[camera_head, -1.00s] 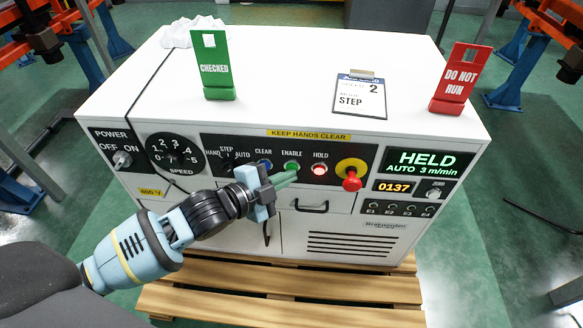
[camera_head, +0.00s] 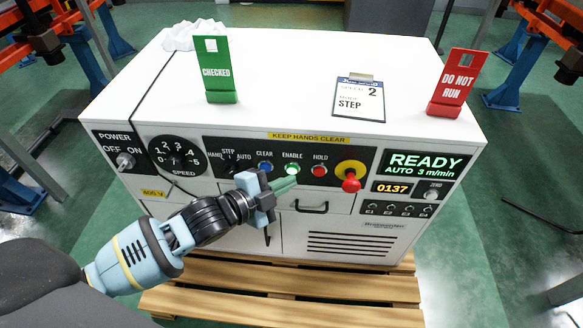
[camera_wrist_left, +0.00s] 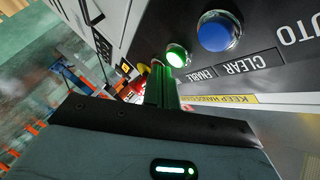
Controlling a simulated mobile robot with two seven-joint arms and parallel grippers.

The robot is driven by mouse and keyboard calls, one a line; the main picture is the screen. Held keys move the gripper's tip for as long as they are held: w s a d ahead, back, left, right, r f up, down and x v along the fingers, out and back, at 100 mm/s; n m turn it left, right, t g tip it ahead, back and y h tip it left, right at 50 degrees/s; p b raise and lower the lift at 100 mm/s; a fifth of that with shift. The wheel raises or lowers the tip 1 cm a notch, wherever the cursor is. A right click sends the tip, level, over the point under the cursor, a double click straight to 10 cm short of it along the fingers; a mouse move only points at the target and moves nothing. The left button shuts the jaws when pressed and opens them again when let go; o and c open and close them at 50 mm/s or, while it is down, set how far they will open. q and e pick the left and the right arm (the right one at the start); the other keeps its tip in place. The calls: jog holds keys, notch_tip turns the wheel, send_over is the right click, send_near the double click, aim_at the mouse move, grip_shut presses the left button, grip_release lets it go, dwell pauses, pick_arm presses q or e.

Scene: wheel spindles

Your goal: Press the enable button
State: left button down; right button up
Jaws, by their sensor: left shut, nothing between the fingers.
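The green ENABLE button (camera_head: 291,170) is lit on the black front panel, between the blue CLEAR button (camera_head: 265,168) and the red HOLD button (camera_head: 319,170). My left gripper (camera_head: 295,183) is shut and empty, its green fingertips just below and in front of the ENABLE button. In the left wrist view the lit ENABLE button (camera_wrist_left: 177,56) is just beyond the shut fingers (camera_wrist_left: 160,85), and the CLEAR button (camera_wrist_left: 218,31) is beside it. A small gap seems to show there. The display (camera_head: 428,166) reads READY, AUTO 3 m/min. My right gripper is out of view.
A red mushroom knob on a yellow base (camera_head: 351,177) is right of HOLD. A mode selector (camera_head: 229,162) and speed dial (camera_head: 175,157) are to the left. A drawer handle (camera_head: 311,207) is below. Green CHECKED (camera_head: 219,75) and red DO NOT RUN (camera_head: 459,78) signs stand on top.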

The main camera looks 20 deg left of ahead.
pick_arm(q)
jog(key=shift+s, duration=0.1)
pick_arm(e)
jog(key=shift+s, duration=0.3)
pick_arm(q)
jog(key=s+p, duration=0.1)
jog(key=s, duration=0.1)
jog(key=s+d+p, duration=0.1)
jog(key=s+p, duration=0.1)
jog(key=shift+s+d, duration=0.2)
jog(key=shift+s, duration=0.15)
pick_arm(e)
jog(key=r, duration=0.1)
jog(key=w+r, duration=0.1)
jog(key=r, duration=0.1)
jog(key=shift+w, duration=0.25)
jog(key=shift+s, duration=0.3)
